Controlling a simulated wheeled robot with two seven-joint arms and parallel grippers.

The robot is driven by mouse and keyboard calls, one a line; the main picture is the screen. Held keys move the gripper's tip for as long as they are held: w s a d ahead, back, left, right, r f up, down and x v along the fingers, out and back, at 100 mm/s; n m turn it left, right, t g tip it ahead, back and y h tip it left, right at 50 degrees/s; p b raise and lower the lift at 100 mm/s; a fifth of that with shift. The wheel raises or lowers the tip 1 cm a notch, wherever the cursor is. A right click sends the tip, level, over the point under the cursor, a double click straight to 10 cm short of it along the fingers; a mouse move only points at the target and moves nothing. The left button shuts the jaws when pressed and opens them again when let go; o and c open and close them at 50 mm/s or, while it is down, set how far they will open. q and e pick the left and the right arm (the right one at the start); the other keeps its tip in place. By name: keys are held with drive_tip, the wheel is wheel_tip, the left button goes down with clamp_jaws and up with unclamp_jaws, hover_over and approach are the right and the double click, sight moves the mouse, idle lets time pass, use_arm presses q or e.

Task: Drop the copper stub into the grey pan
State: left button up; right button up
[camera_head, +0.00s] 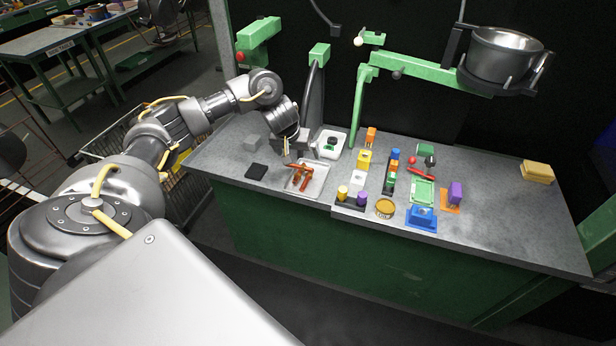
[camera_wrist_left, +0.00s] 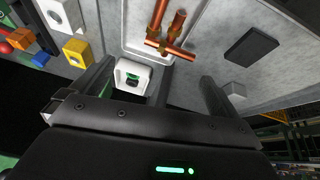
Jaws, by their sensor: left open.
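Copper tube pieces (camera_head: 302,178) lie on a shallow light-grey pan (camera_head: 322,181) near the bench's front edge; one crosses the others. Which one is the stub, I cannot tell. The copper pieces (camera_wrist_left: 172,50) also show at the top of the left wrist view, with the pan's rim (camera_wrist_left: 133,48) beside them. My left gripper (camera_head: 294,155) is above the bench, just behind the copper in the head view. My right gripper is not in view.
A white box (camera_head: 329,143) stands close right of the gripper. A black pad (camera_head: 256,171) and grey block (camera_head: 252,143) lie left. Coloured blocks (camera_head: 364,159) crowd the bench's middle. A metal pot (camera_head: 500,62) sits on a green arm (camera_head: 425,70). The bench's right side is mostly clear.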

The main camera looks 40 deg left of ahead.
use_arm(q)
drive_tip(key=p+v, duration=0.2)
drive_tip(key=v, duration=0.5)
drive_tip(key=shift+r+p, duration=0.3)
drive_tip(key=shift+p, duration=0.05)
drive_tip(key=shift+s, duration=0.1)
